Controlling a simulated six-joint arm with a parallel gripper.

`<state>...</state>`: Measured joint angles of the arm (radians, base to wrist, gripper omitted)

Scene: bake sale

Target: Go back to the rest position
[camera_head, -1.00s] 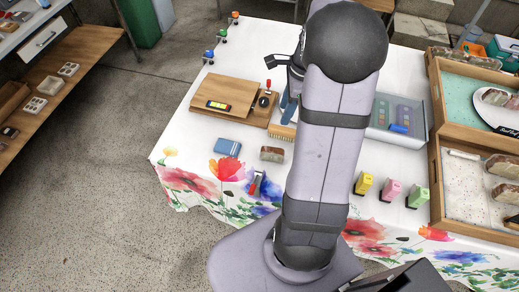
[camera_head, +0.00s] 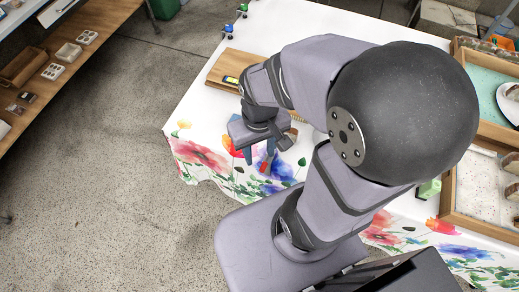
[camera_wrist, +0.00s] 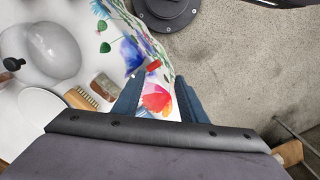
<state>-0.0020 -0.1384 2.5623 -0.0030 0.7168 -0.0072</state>
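My gripper (camera_wrist: 157,95) shows in the wrist view as two dark blue fingers set well apart, with nothing held between them. The floral edge of the white tablecloth (camera_wrist: 105,45) lies below and beyond the fingers. In the head view my gripper (camera_head: 258,160) hangs over the front left part of the table, near the painted flowers. My arm is folded, with its large dark joint toward the right. The arm hides much of the table's middle.
In the head view a wooden board (camera_head: 228,66) is behind my gripper. Wooden trays (camera_head: 466,190) stand at right.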

